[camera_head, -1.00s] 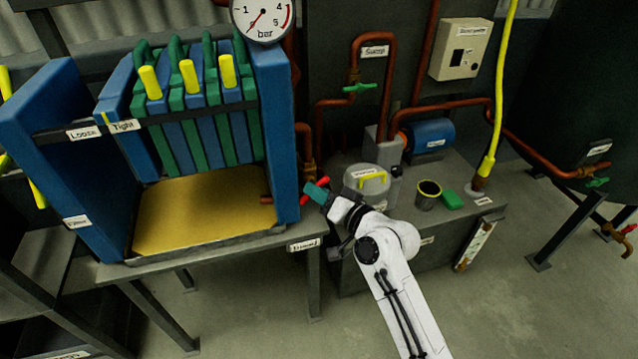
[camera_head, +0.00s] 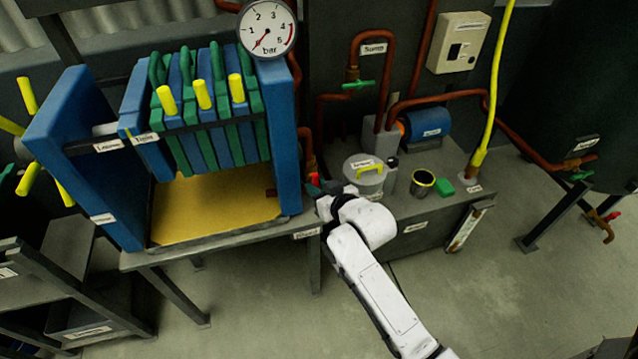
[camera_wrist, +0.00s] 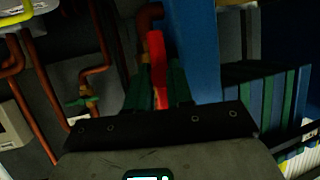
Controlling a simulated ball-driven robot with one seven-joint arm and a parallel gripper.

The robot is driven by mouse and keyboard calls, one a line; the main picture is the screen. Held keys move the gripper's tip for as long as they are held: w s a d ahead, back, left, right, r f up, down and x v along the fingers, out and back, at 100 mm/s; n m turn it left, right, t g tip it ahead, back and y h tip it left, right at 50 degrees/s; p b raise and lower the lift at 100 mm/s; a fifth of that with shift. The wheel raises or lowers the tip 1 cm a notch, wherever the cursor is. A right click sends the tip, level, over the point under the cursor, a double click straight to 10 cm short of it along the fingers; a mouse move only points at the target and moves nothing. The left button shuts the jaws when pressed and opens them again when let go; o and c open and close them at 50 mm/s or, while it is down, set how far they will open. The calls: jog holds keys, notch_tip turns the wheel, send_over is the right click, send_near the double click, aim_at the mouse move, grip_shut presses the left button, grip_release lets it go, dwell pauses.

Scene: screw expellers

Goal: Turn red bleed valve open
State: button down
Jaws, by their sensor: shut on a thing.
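The red bleed valve handle (camera_head: 314,179) is beside the right end of the blue filter press frame (camera_head: 284,150), in front of a copper pipe. In the wrist view the red handle (camera_wrist: 157,62) stands upright between the green fingers of my gripper (camera_wrist: 159,92), which are shut on it. In the head view my gripper (camera_head: 319,187) is at the handle, and its wrist and fingers hide most of the lever. The valve body is mostly hidden.
A round lidded pot with a yellow handle (camera_head: 369,176) stands just right of my gripper. A dark cup (camera_head: 423,183) and a green block (camera_head: 444,187) are further right. A pressure gauge (camera_head: 267,28) is above. Open floor (camera_head: 260,310) lies in front.

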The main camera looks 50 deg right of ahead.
jog(key=shift+w+a, duration=0.15)
jog(key=shift+a, duration=0.1)
dwell(0.3)
jog(key=c, duration=1.1)
grip_release()
jog(key=shift+o, duration=0.2)
jog(key=shift+d, duration=0.1)
jog(key=v, duration=1.1)
jog(key=shift+p, duration=0.3)
jog(key=shift+f, duration=0.1)
jog(key=s+a+f+n+g+y+p, duration=0.1)
jog(key=s+a+f+g+y, duration=0.1)
jog(key=s+a+g, duration=0.3)
jog(key=s+a+f+n+g+y+p, duration=0.1)
jog(key=s+a+f+g, duration=0.3)
jog(key=s, duration=0.7)
jog(key=a+n+g+y, duration=0.1)
jog(key=a+g, duration=0.1)
jog(key=shift+f+n+g+p, duration=0.25)
jog(key=shift+n+g+p, duration=0.05)
jog(key=shift+g+p, duration=0.1)
